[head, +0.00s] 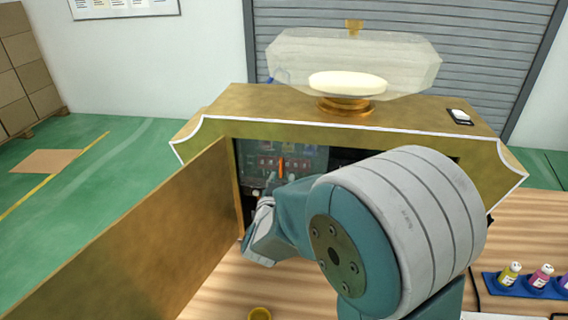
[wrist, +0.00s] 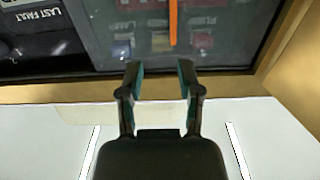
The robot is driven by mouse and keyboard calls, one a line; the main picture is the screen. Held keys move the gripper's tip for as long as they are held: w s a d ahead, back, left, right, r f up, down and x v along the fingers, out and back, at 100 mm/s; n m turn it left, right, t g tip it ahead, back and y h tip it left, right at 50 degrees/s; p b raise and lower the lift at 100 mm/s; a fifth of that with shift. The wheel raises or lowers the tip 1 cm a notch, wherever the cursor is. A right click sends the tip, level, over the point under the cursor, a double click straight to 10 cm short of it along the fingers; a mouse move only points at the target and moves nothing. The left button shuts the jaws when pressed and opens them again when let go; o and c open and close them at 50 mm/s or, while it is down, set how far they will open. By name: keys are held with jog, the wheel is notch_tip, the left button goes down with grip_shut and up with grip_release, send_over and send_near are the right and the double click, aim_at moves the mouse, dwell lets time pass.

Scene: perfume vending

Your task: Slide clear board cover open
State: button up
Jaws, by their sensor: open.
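The clear board cover (head: 300,160) is a see-through panel inside the open front of the gold cabinet, over a dark board with small red and grey parts. An orange upright handle (head: 282,168) stands out on it. In the wrist view the cover (wrist: 225,45) fills the upper middle and right, and the orange handle (wrist: 173,22) is at the top. My gripper (wrist: 160,75) is open and empty, its two fingertips below the handle in the picture. In the head view my gripper (head: 273,186) is small and partly hidden by my arm; contact with the cover cannot be told.
A gold door (head: 150,235) stands open at the left of the cabinet (head: 225,105). A gold lower edge (wrist: 60,95) runs under the board. Small bottles (head: 541,275) stand in a blue tray (head: 500,287) at the right.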

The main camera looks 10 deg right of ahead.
aim_at(279, 162)
jog(key=w, duration=0.6)
jog(key=shift+a, duration=0.2)
jog(key=shift+w+d, duration=0.2)
jog(key=shift+d, duration=0.75)
jog(key=c, duration=0.6)
jog(key=shift+a, duration=0.4)
grip_shut()
